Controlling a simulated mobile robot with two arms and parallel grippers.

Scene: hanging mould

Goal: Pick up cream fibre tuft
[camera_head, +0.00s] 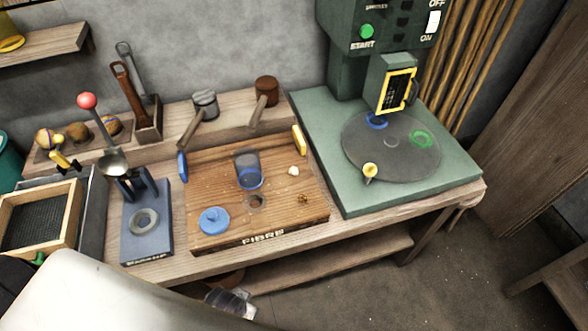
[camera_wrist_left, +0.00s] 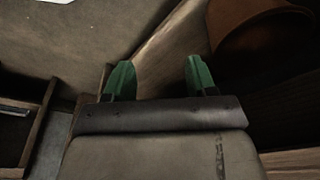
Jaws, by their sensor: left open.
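The cream fibre tuft (camera_head: 293,170) is a small pale clump on the right part of the wooden board marked FIBRE (camera_head: 215,173). Nothing touches it in the head view. My left gripper (camera_wrist_left: 160,78) shows in the left wrist view with its two green fingers apart and nothing between them. It is away from the tuft, which is not in that view. In the head view I cannot make out the left fingertips clearly. My right gripper is not in view.
The board also bears a clear blue-based cup (camera_head: 249,170), a blue knobbed lid (camera_head: 214,220) and a small brown clump (camera_head: 302,199). A green press (camera_head: 330,190) with a round plate stands right. A blue stand (camera_head: 146,247) and wooden-framed tray (camera_head: 73,212) stand left.

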